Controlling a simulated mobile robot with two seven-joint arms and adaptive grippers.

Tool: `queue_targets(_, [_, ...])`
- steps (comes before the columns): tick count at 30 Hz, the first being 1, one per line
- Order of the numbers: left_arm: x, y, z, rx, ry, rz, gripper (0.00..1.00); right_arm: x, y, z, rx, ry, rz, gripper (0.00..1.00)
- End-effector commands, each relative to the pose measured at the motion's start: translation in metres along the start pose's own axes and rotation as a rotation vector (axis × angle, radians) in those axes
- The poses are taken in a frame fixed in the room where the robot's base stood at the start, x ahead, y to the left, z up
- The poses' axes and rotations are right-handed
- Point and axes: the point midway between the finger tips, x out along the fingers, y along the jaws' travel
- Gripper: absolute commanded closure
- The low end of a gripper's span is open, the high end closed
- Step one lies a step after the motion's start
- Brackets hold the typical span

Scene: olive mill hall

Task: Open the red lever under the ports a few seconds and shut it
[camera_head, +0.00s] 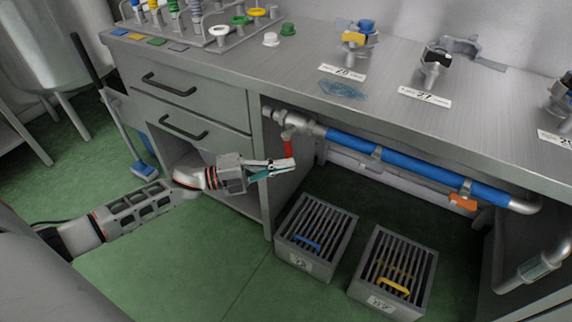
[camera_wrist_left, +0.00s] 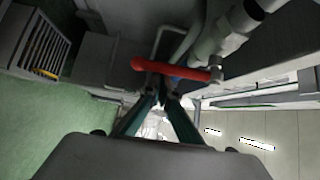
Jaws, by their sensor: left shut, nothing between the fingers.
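The red lever (camera_head: 288,147) hangs down from a metal valve (camera_head: 293,120) on the blue pipe under the bench top. In the left wrist view the lever (camera_wrist_left: 175,69) lies across the picture, just ahead of my fingertips. My left gripper (camera_head: 290,165) is shut and empty, its tips at the lever's lower end. I cannot tell whether they touch it. The fingertips (camera_wrist_left: 163,92) partly overlap the lever's near edge in the wrist view. The ports, one with a yellow part (camera_head: 354,39) and one with a black part (camera_head: 437,57), stand on the bench above. My right gripper is not in view.
An orange lever (camera_head: 463,202) sits on the pipe farther right. Two grated floor boxes, one with a blue handle (camera_head: 306,243) and one with a yellow handle (camera_head: 393,286), stand below. A drawer cabinet (camera_head: 185,85) is left of the valve. Green floor is clear in front.

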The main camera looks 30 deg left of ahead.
Motion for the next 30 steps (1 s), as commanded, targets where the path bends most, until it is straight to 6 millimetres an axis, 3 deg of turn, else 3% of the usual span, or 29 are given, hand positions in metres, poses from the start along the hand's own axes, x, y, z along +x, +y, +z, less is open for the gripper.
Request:
queue_targets(1, [-0.001, -0.006, 0.004, 0.022, -0.003, 0.012, 1.0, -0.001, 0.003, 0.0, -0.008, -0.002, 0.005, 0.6])
queue_targets(11, [-0.005, -0.002, 0.007, 0.063, -0.004, 0.067, 1.0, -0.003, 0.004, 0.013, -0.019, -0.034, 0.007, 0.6])
queue_targets(30, [-0.005, -0.001, 0.005, 0.064, -0.004, 0.069, 1.0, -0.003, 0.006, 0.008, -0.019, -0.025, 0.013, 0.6])
